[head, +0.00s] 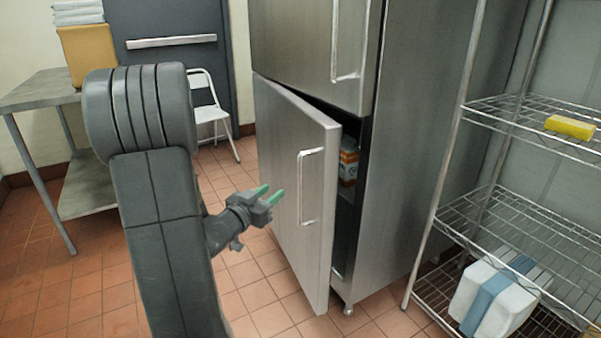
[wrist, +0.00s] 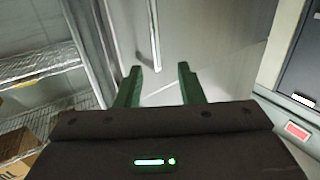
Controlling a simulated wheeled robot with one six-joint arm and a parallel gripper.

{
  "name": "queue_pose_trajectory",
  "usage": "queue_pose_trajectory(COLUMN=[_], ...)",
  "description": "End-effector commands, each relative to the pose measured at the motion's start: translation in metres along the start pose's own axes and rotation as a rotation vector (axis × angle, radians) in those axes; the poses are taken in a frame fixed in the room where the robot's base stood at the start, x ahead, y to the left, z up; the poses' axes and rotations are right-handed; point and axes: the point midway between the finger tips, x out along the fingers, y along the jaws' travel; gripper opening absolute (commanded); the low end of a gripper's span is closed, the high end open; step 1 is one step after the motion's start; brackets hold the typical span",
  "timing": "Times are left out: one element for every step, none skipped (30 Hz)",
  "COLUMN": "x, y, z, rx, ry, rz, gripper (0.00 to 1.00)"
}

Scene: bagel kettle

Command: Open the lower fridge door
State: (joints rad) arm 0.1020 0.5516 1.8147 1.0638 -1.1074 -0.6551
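The lower fridge door (head: 283,200) is a stainless steel panel that stands part-way open, with a gap along its right edge. Its vertical bar handle (head: 302,187) is on the door's front near that edge. Through the gap I see an orange and white carton (head: 348,163) inside the fridge. My gripper (head: 268,197) is in front of the door, left of the handle and apart from it. In the wrist view my gripper (wrist: 160,86) has its two green fingers spread with nothing between them. A vertical handle (wrist: 154,45) shows beyond the fingers there.
The upper fridge door (head: 305,45) above is shut. A wire shelf rack (head: 490,207) stands close on the right, holding a yellow block (head: 570,126) and a white container (head: 500,295). A metal table (head: 38,90) and white chair (head: 210,110) stand at the left.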

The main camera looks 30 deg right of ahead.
Motion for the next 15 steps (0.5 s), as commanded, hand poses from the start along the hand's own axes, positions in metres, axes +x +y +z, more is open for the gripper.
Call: queue_pose_trajectory(x=[0.002,0.003,0.005,0.007,0.01,0.014,0.018,0.023,0.03,0.036,0.043,0.052,0.059,0.065,0.074], y=[0.003,0.004,0.005,0.005,0.005,0.006,0.006,0.006,0.007,0.007,0.007,0.008,0.008,0.008,0.008], z=[0.003,0.003,0.003,0.002,0.002,0.002,0.002,0.002,0.002,0.002,0.002,0.002,0.002,0.002,0.002], rx=[-0.002,-0.003,-0.004,-0.004,-0.003,-0.003,-0.003,-0.003,-0.002,-0.002,-0.002,-0.002,-0.002,-0.001,-0.002], ry=[0.008,0.012,0.015,0.016,0.017,0.017,0.016,0.017,0.017,0.016,0.017,0.016,0.016,0.017,0.016], rz=[0.021,0.03,0.037,0.04,0.041,0.04,0.04,0.041,0.041,0.041,0.04,0.041,0.041,0.041,0.04], gripper=[0.35,0.35,0.35,0.35,0.35,0.35,0.35,0.35,0.35,0.35,0.35,0.35,0.35,0.35,0.35])
